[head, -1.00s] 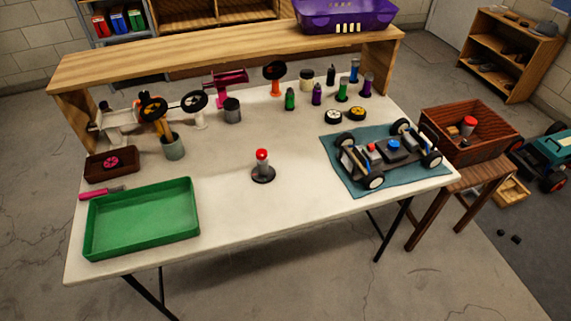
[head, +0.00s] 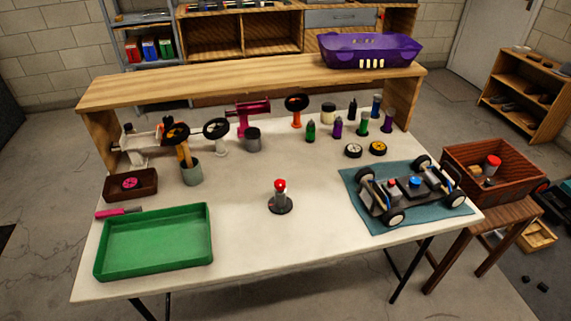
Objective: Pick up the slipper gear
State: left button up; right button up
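No part is plainly marked as the slipper gear. A small pink round part (head: 130,183), gear-like in outline, lies in the small dark brown tray (head: 148,194) at the left of the white table (head: 240,245). Two black-rimmed discs, one with a white centre (head: 353,151) and one with a yellow centre (head: 378,148), lie at the back right of the table. Their details are too small to tell. The car chassis (head: 402,198) with black wheels stands on a blue mat (head: 370,219). Neither of my grippers is in view.
A green tray (head: 155,262) is empty at the front left, beside a pink-handled tool (head: 118,212). A red-topped stand (head: 280,200) stands mid-table. The front centre is clear.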

aim_at(280, 205)
jog(key=l+u, duration=0.1)
jog(key=u, duration=0.25)
jog(key=l+u, duration=0.15)
jog(key=u, duration=0.15)
jog(key=k+l+u, duration=0.2)
jog(key=l, duration=0.2)
jog(key=l+u, duration=0.15)
jog(key=l, duration=0.2)
jog(key=k+l+u, duration=0.2)
jog(key=k+l, duration=0.15)
jog(key=l, duration=0.25)
jog(key=k+l, duration=0.2)
jog(key=l, duration=0.15)
